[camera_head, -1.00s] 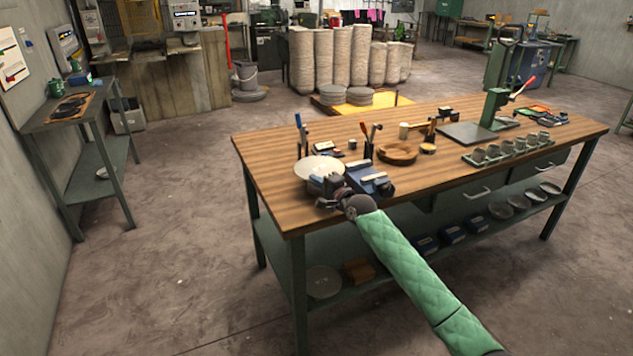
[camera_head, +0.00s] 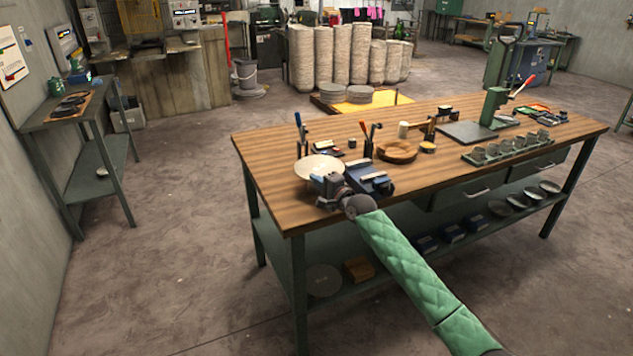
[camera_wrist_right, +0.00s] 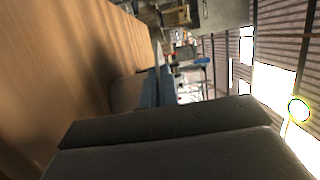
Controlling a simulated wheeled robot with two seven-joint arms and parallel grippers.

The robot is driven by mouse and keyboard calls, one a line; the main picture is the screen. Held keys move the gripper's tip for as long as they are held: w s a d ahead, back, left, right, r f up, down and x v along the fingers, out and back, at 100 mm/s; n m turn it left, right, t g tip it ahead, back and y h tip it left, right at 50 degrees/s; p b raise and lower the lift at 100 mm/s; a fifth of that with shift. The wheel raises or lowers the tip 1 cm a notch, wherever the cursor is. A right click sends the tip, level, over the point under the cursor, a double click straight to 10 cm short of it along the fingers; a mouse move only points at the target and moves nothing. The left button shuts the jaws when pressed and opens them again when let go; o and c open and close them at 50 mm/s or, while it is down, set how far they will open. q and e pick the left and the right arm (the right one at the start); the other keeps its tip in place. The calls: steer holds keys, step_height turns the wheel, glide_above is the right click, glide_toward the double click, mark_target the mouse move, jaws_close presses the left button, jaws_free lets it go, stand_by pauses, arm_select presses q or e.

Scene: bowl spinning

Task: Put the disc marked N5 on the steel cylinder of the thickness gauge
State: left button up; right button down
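A pale round disc (camera_head: 320,167) shows at the left front of the workbench in the head view. No marking on it can be read, so I cannot tell if it is N5. My right gripper (camera_head: 328,186) is at the disc's near right edge; its fingers are too small and covered to tell if they hold it. The right wrist view shows large dark grey parts of mine across the bottom. A blue device (camera_head: 370,180) stands just right of the gripper. I cannot make out a steel cylinder or be sure which device is the thickness gauge. My left gripper is out of view.
A round wooden dish (camera_head: 397,152), tool holders and a mallet (camera_head: 404,130) stand behind the blue device. A green press (camera_head: 492,108) and a rack of grey cups (camera_head: 505,148) are at the right. Another disc (camera_head: 323,280) lies on the lower shelf.

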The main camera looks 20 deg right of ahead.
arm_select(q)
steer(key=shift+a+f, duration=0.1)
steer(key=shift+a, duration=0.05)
arm_select(e)
steer(key=shift+f, duration=0.1)
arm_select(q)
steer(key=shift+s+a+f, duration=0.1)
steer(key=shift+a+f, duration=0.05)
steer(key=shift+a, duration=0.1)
arm_select(e)
steer(key=shift+f, duration=0.1)
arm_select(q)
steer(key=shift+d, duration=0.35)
arm_select(e)
steer(key=c, duration=1.6)
jaws_free()
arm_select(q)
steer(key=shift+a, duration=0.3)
